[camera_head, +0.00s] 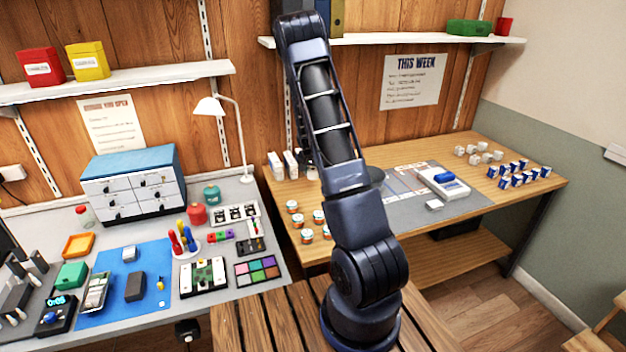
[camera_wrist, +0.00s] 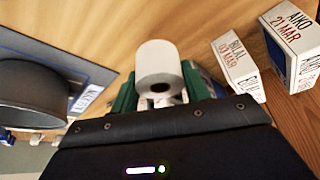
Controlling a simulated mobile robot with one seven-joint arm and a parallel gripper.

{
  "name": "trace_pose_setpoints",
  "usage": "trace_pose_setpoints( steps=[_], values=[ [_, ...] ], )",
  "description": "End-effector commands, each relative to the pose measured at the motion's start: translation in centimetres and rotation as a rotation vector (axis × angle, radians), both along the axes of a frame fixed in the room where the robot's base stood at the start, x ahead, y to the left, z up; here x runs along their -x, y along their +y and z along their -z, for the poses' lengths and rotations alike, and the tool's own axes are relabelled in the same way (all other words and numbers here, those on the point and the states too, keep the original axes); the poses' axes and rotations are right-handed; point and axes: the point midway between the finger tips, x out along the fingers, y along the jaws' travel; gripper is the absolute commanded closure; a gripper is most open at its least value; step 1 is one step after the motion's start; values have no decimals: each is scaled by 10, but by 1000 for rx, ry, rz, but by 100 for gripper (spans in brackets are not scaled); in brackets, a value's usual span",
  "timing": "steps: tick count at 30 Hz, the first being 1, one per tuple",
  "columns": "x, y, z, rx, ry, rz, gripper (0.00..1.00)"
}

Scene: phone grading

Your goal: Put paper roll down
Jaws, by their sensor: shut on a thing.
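The paper roll (camera_wrist: 160,62) is white, with the hole in its near end showing in the wrist view. My gripper (camera_wrist: 158,87) is shut on it, one green finger on each side. The wooden tabletop (camera_wrist: 145,22) lies beyond the roll. I cannot tell whether the roll touches the wood or hangs just above it. In the head view my own arm hides the gripper and the roll, over the left part of the right-hand wooden table (camera_head: 530,184).
Two labelled white boxes, one marked BILAL (camera_wrist: 238,70) and one marked AIKO (camera_wrist: 292,45), stand close right of the roll. A dark round object (camera_wrist: 35,90) is at left, by a grey mat (camera_wrist: 85,68). Several small jars (camera_head: 307,236) stand near the table's left edge.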

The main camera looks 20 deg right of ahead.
Motion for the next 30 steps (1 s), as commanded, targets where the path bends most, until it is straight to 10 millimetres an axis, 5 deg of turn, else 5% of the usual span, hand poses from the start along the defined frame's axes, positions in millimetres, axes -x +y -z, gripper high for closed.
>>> trace_pose_setpoints(
  steps=[14,25,26,30],
  values=[
    [0,0,43,-1,1,1,77],
    [0,0,46,-1,1,1,77],
    [0,0,46,-1,1,1,52],
    [0,0,46,-1,1,1,32]
  ],
)
